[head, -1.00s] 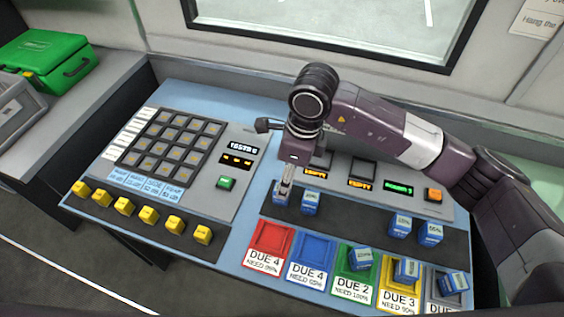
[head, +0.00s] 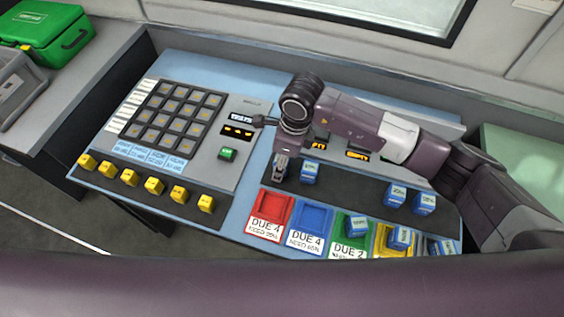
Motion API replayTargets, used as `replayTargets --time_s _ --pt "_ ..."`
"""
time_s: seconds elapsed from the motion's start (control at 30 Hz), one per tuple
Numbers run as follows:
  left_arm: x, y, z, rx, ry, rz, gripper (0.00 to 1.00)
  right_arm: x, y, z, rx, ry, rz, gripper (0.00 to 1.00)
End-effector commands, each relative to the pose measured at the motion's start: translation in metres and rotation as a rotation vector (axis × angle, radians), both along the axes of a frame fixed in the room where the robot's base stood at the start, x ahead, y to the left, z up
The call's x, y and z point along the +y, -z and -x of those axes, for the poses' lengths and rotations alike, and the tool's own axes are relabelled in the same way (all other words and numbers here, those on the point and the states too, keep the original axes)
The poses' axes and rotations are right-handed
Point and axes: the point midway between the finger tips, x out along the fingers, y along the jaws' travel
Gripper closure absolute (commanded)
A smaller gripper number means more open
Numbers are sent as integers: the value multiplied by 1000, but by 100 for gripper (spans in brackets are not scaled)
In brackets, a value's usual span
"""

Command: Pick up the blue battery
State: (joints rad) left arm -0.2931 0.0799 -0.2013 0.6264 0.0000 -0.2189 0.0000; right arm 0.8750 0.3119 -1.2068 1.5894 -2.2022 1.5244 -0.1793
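Several blue batteries with white labels stand on the dark strip of the console. One blue battery (head: 309,172) stands just right of my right gripper (head: 279,172). The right gripper points down at the strip's left end, where a blue battery stood under its fingers a moment ago. Its fingers now hide most of that spot, and whether they are closed on the battery is unclear. Two more blue batteries (head: 396,194) (head: 423,204) stand further right. Others sit in the green tray (head: 343,224) and the yellow tray (head: 383,238). My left gripper is out of view.
A red tray (head: 272,208) and a blue tray (head: 308,216) are empty. Several yellow blocks (head: 153,186) line the console's front left, below a dark button grid (head: 172,116). A green case (head: 46,36) is at upper left. My purple arm covers the bottom edge.

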Motion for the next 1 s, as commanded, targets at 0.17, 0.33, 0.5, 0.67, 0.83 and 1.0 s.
replayTargets --time_s 0.17,0.33,0.5,0.67,0.83,1.0 --pt "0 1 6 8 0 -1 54 0 0 0 0 0 0 67" --pt "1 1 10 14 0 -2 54 0 -1 0 0 0 0 86" --pt "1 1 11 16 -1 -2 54 0 -1 0 -1 0 -1 100" --pt "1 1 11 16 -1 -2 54 0 -1 0 -1 0 -1 100" --pt "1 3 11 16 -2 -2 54 1 -7 -1 -3 0 -2 100" --pt "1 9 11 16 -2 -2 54 1 -28 -2 -5 0 -3 100"
